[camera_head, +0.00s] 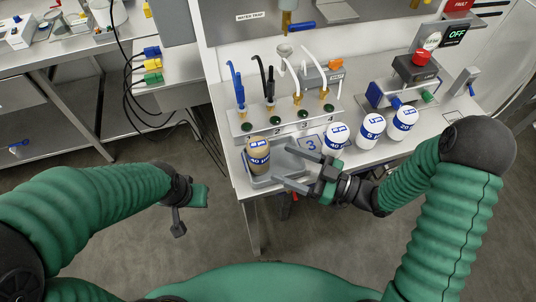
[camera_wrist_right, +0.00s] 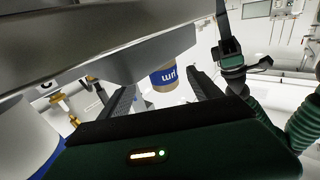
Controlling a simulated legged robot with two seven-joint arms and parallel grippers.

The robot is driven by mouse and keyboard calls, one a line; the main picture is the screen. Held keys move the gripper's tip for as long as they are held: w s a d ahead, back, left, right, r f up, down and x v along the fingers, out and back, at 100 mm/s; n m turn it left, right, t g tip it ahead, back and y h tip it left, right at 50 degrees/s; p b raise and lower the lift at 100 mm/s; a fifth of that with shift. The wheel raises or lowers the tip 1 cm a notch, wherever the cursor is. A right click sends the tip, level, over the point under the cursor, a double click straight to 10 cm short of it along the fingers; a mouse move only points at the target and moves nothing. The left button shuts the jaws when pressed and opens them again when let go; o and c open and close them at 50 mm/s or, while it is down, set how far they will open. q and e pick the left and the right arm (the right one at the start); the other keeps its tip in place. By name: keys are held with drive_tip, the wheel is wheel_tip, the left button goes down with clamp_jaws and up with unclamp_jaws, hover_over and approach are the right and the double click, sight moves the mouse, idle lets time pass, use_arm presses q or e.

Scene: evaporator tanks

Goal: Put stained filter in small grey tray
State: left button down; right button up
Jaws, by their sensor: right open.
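The stained filter (camera_head: 258,155), a tan-brown cylinder with a blue and white label, stands upright in the small grey tray (camera_head: 290,163) at the bench's front left. My right gripper (camera_head: 291,167) is open, its fingers reaching left over the tray toward the filter, with a gap before it. In the right wrist view the stained filter (camera_wrist_right: 165,78) shows beyond and between the open fingers (camera_wrist_right: 165,92), beside the grey tray (camera_wrist_right: 140,62). My left gripper (camera_head: 188,208) hangs away from the bench at left; its finger gap is unclear.
White filters stand right of the tray: one (camera_head: 336,137) close to my right gripper, others (camera_head: 371,130) (camera_head: 404,122) farther right. A stand with hoses and numbered positions (camera_head: 290,120) is behind the tray. Black cables (camera_head: 130,90) hang at the left bench. Open floor lies in front.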

drive_tip(key=v, duration=0.5)
drive_tip(key=shift+d, duration=0.25)
drive_tip(key=shift+a, duration=0.15)
idle(0.5)
